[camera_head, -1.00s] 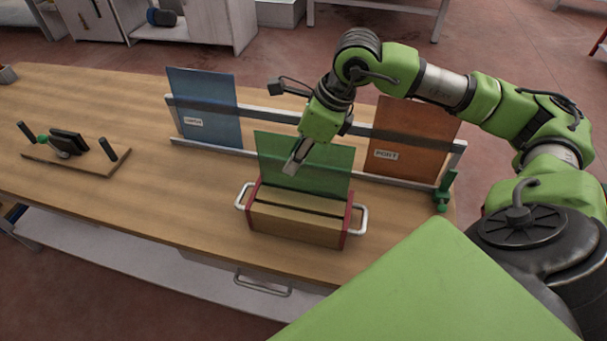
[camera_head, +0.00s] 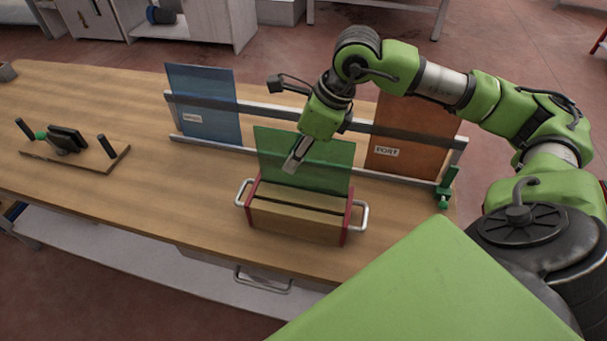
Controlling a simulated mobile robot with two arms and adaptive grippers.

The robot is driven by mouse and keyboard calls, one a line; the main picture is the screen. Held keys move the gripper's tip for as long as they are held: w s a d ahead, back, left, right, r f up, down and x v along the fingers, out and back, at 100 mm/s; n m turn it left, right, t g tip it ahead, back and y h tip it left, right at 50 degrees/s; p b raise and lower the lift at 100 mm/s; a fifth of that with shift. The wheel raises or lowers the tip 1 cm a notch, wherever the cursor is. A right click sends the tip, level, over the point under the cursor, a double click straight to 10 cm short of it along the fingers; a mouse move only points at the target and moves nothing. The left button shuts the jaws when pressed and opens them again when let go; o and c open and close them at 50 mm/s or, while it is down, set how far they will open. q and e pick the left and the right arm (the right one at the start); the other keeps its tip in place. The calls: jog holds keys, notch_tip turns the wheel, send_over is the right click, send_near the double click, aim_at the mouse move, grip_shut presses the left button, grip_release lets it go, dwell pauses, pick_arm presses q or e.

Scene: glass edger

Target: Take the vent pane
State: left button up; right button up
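A green see-through pane (camera_head: 328,167) stands upright in a slotted wooden box (camera_head: 296,222) with red ends and metal side handles. I see no label on it, so I cannot tell whether it is the vent pane. My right gripper (camera_head: 297,157) reaches down at the pane's upper edge, left of its middle. A grey finger shows in front of the green face; the other finger is not clear, so I cannot tell whether it grips the pane. A blue pane (camera_head: 203,106) with an unreadable label and an orange pane (camera_head: 405,135) labelled PORT stand behind. My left gripper is out of view.
A metal rack (camera_head: 263,152) holds the blue and orange panes behind the box, with a green clamp (camera_head: 446,187) at its right end. A wooden fixture (camera_head: 80,157) with black posts lies at the left. The wooden table (camera_head: 150,205) between fixture and box is clear.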

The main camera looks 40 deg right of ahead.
grip_shut()
jog(key=shift+r, duration=0.15)
dwell(0.4)
